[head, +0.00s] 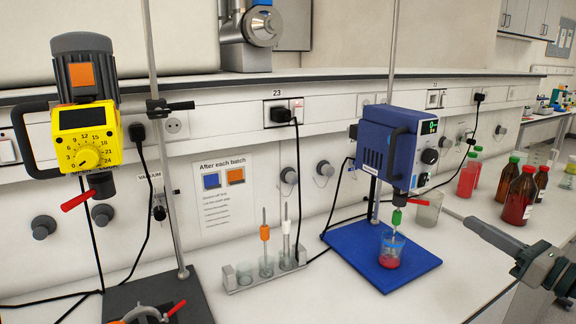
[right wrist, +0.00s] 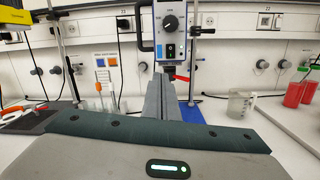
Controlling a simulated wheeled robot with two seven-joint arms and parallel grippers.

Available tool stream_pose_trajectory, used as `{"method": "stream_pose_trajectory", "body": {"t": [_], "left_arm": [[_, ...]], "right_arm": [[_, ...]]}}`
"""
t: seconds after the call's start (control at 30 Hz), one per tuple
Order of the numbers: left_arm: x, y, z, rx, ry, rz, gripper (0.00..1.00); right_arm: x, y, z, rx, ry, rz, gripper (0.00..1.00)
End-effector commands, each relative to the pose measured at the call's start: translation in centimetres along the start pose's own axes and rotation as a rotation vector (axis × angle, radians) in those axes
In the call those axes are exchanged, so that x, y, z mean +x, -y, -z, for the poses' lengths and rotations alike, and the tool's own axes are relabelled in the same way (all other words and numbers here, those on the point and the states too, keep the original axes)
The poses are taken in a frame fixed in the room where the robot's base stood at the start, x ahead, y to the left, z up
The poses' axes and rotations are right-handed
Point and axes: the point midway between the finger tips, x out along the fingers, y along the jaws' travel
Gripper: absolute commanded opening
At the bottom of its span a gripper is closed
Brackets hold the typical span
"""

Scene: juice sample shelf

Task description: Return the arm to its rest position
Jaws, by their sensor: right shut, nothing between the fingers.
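My right gripper (head: 470,222) reaches in from the right edge of the head view, over the bench in front of the bottles. Its fingers are closed together and empty, pointing left toward the blue stirrer. In the right wrist view the shut fingers (right wrist: 160,88) point at the blue stirrer (right wrist: 172,30), which is ahead of them. The fingers are apart from everything around them. My left gripper is not in view.
The blue stirrer (head: 385,145) stands on a blue base (head: 345,245) with a beaker of red liquid (head: 391,252) below it. A yellow stirrer (head: 87,137) is at left. A rack (head: 262,277), a beaker (head: 428,210) and several red bottles (head: 517,198) stand on the bench.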

Motion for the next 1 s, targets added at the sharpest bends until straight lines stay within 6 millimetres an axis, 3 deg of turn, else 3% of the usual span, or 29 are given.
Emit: {"method": "stream_pose_trajectory", "body": {"t": [0.2,0.37,0.47,0.6,0.77,0.87,1.0], "left_arm": [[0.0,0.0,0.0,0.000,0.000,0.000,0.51],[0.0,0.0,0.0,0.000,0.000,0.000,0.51],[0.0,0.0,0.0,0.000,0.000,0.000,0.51],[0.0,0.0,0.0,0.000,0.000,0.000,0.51],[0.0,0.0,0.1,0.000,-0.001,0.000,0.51],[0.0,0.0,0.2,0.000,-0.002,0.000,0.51],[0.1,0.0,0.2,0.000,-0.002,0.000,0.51]], "right_arm": [[-1.3,-2.3,2.3,0.444,0.250,-0.004,0.00],[-3.8,-1.4,5.5,0.856,0.458,0.094,0.00],[-5.8,-0.2,9.0,1.111,0.571,0.203,0.00],[-9.2,0.6,16.2,1.456,0.701,0.418,0.00],[-13.1,-0.9,25.4,1.778,0.786,0.706,0.00],[-15.3,-3.3,30.8,1.939,0.805,0.893,0.00],[-18.3,-8.1,37.5,2.123,0.795,1.168,0.00]]}}
